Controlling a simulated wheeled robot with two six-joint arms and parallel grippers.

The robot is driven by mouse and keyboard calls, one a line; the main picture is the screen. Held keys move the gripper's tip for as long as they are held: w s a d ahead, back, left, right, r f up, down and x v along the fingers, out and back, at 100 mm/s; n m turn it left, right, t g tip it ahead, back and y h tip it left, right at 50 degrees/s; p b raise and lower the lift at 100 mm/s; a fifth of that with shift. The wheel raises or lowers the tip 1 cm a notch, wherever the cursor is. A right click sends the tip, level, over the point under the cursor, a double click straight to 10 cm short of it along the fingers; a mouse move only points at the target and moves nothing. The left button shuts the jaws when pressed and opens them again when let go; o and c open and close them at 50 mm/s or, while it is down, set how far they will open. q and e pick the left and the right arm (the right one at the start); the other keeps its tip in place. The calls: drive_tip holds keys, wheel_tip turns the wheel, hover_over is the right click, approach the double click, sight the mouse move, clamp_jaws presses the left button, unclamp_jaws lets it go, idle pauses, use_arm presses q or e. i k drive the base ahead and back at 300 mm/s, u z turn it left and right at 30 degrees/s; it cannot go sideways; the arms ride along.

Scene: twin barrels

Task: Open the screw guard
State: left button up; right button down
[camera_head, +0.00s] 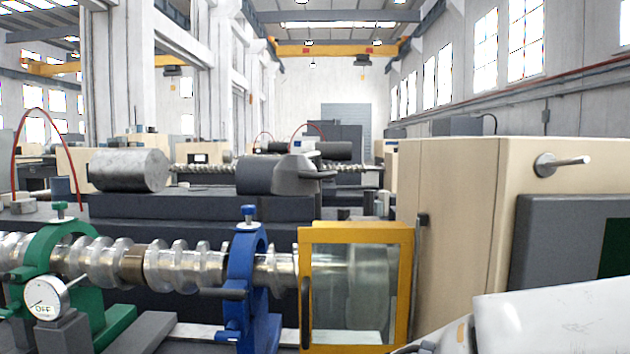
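The screw guard is a yellow frame (405,290) with a clear pane, right of centre in the head view. The metal screw (190,265) runs in from the left, and its right end shows through the pane, so the guard stands in front of it. A dark upright handle (306,313) sits on the guard's left side. A white link of my arm comes in at the bottom right, to the right of the guard. Neither gripper shows, so I cannot tell whether they are open or shut.
A blue ring stand (247,290) holds the screw just left of the guard. A green stand (75,262) and a round dial (45,297) are further left. A beige cabinet (450,230) with a metal lever (565,162) stands right of the guard.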

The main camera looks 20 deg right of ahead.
sight(375, 232)
drive_tip(key=u, duration=2.25)
drive_tip(key=k, duration=0.45)
drive_tip(key=z, duration=2.55)
